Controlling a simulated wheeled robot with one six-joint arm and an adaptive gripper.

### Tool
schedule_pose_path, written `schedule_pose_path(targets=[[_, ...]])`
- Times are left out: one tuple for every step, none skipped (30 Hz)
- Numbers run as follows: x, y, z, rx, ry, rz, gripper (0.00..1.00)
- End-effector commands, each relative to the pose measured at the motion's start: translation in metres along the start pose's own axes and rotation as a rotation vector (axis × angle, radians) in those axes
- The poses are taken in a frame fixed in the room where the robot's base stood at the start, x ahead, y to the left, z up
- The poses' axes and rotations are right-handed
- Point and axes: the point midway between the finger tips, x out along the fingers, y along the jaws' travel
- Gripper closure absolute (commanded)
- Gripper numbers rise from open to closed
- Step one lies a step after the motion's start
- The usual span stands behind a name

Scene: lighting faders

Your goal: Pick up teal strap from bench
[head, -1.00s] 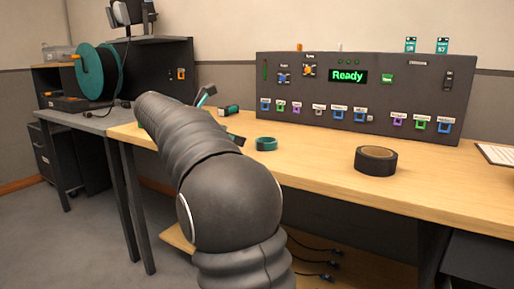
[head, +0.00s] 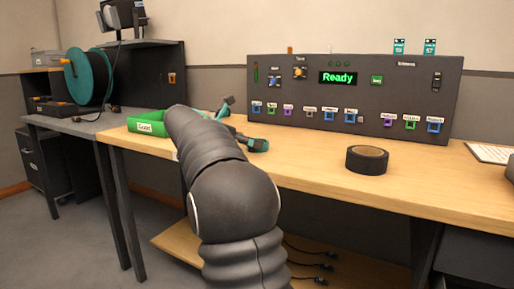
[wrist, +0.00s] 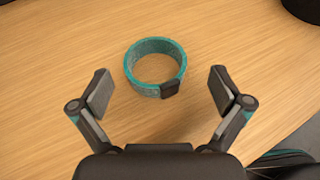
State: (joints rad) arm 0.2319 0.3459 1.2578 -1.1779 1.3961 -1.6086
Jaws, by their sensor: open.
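The teal strap (wrist: 150,88) is a closed ring with a dark clasp, lying on the wooden bench (wrist: 50,60). In the wrist view it sits just ahead of my gripper (wrist: 160,92), between the lines of its two spread fingers and touching neither. My gripper is open and empty. In the head view my gripper (head: 242,125) is low over the bench beyond my arm, and I cannot clearly make out the strap among the fingers there.
A black tape roll (head: 367,159) lies to the right on the bench. A dark fader panel (head: 350,105) reading "Ready" stands along the back. A green bin (head: 147,127) is at the left end. Bench between roll and gripper is clear.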

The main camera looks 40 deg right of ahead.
Motion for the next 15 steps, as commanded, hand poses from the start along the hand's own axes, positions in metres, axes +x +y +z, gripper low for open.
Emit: schedule_pose_path(targets=[[0.008, 0.001, -0.001, 0.000, 0.000, -0.003, 0.00], [0.012, 0.001, -0.001, 0.000, 0.000, -0.002, 0.00], [0.018, 0.002, 0.000, 0.001, 0.000, -0.003, 0.00], [0.022, 0.003, 0.001, 0.002, 0.000, -0.003, 0.00], [0.027, 0.003, 0.001, 0.002, 0.000, -0.003, 0.00], [0.032, 0.003, 0.001, 0.002, 0.000, -0.003, 0.00], [0.036, 0.003, 0.001, 0.002, 0.000, -0.002, 0.00], [0.039, 0.003, 0.001, 0.001, 0.000, -0.002, 0.00], [0.041, 0.003, 0.001, 0.001, 0.000, -0.001, 0.00], [0.042, 0.003, 0.002, 0.001, 0.000, -0.001, 0.00], [0.043, 0.003, 0.002, 0.001, 0.000, 0.000, 0.00], [0.043, 0.003, 0.002, 0.001, 0.000, 0.000, 0.00], [0.042, 0.003, 0.002, 0.001, 0.000, 0.000, 0.00], [0.042, 0.003, 0.002, 0.001, 0.000, 0.000, 0.00], [0.042, 0.003, 0.002, 0.001, 0.000, 0.000, 0.00]])
